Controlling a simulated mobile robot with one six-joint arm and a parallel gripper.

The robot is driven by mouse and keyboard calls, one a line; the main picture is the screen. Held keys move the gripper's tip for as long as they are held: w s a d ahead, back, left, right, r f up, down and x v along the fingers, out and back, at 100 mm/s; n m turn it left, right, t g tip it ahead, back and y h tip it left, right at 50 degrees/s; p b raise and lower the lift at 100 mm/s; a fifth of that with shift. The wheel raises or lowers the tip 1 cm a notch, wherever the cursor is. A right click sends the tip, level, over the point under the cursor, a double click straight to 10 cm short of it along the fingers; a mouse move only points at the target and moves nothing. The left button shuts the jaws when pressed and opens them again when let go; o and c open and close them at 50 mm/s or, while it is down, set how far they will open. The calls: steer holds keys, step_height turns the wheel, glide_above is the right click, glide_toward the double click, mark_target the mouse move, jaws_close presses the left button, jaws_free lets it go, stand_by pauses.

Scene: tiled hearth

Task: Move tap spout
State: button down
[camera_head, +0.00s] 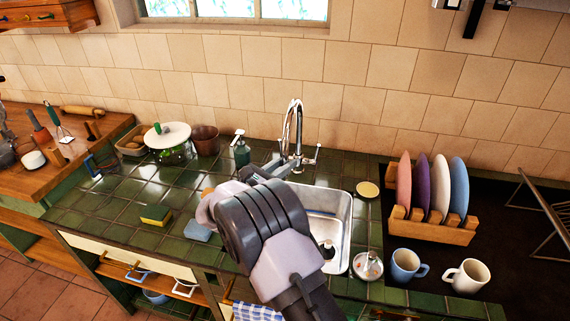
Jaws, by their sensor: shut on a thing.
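The chrome tap (294,122) stands behind the sink, with a tall arched spout and a small lever on its right side. My gripper (272,168) is at the lower front of the tap, by the spout's end. It is shut on the tap spout. My wrist and arm cover most of the jaws, so the exact contact is hidden. The steel sink (343,225) lies below and to the right of the gripper. My arm hides its left part.
A dish rack (440,232) with several plates, a blue mug (404,265) and a white mug (467,275) stand right. A soap bottle (241,152), lidded pot (170,150), and sponge (155,214) are left. The green tiled counter (115,200) has free room at left.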

steer(key=c, duration=1.3)
jaws_free()
steer(key=p+v, duration=0.3)
steer(key=v, duration=1.4)
steer(key=shift+s+a+p, duration=0.15)
steer(key=shift+a+p, duration=0.05)
steer(key=shift+p, duration=0.2)
